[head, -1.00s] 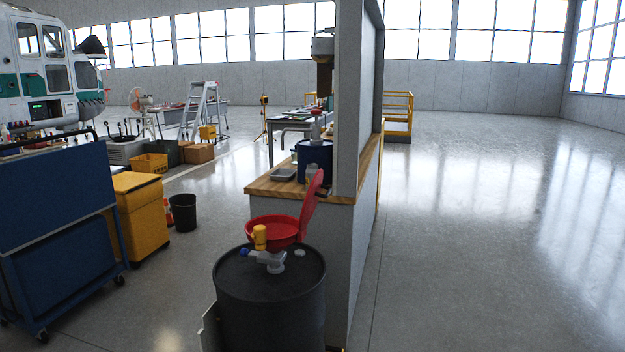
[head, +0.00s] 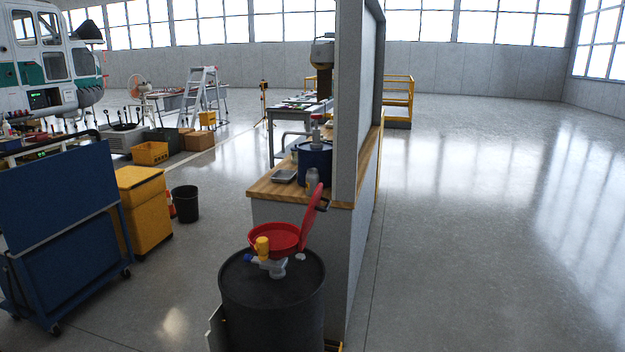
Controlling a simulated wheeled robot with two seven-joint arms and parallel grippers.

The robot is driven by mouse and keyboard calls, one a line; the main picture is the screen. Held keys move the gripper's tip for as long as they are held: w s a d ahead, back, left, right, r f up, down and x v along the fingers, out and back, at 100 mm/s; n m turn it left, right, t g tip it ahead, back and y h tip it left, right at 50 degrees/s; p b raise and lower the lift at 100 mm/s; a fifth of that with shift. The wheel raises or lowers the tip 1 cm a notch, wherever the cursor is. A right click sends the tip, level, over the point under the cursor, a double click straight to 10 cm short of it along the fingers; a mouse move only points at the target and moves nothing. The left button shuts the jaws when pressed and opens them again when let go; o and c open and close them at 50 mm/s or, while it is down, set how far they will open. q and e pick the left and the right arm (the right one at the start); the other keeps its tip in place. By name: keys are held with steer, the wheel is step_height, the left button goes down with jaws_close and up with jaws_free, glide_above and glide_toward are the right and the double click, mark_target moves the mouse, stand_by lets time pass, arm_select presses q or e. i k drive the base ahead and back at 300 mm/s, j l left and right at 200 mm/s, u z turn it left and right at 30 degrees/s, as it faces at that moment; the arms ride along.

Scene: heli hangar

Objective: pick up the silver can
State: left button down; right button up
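A small silver can (head: 312,179) stands upright near the front right of the wooden workbench top (head: 268,190). It is beside a dark blue drum-shaped container (head: 315,160) and just behind the raised red lid of the funnel. Its lower part is close to the lid's upper edge. Neither of my grippers shows in the head view.
A black drum (head: 272,305) with a red funnel (head: 274,236) and raised red lid (head: 312,217) stands in front of the bench. A grey partition (head: 356,110) borders the bench on the right. A blue cart (head: 65,230) and yellow cabinet (head: 145,210) stand left. Open floor lies right.

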mark_target(311, 178)
steer(key=i+l+u, duration=0.1)
steer(key=i+l, duration=1.5)
steer(key=i+l+u, duration=0.15)
steer(key=i+l, duration=0.65)
steer(key=l, duration=0.15)
